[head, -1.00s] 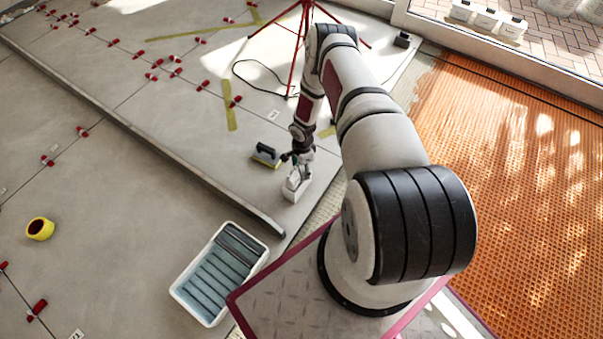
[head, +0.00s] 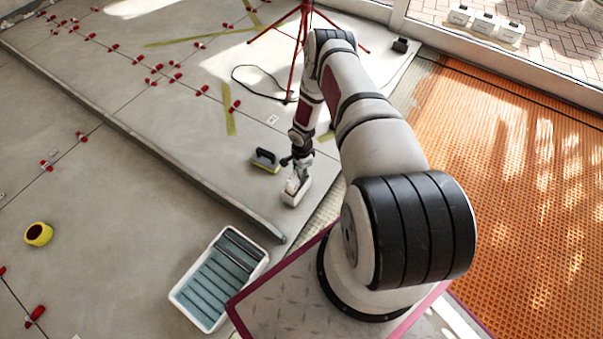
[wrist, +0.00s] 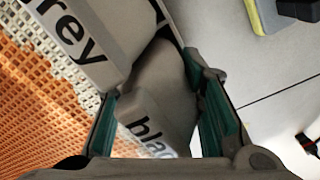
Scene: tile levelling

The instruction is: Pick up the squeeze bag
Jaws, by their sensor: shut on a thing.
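My gripper (wrist: 160,118) has its teal pads on both sides of a pale grey squeeze bag marked "black" (wrist: 150,105) and is shut on it. A second pale bag (wrist: 85,45), whose visible letters read "rey", lies beside it at the upper left of the wrist view. In the head view my gripper (head: 299,170) points down at a small white open holder (head: 294,198) near the slab's edge. The bags are too small there to tell apart. Part of the held bag is hidden by the fingers, and whether it touches the holder is unclear.
A grout float (head: 265,161) lies just left of the holder. A blue-grey ribbed tray with a white rim (head: 180,300) stands at the front. A red tripod (head: 303,50) stands behind my arm. Orange matting (head: 510,190) covers the right. Red levelling clips dot the tiles.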

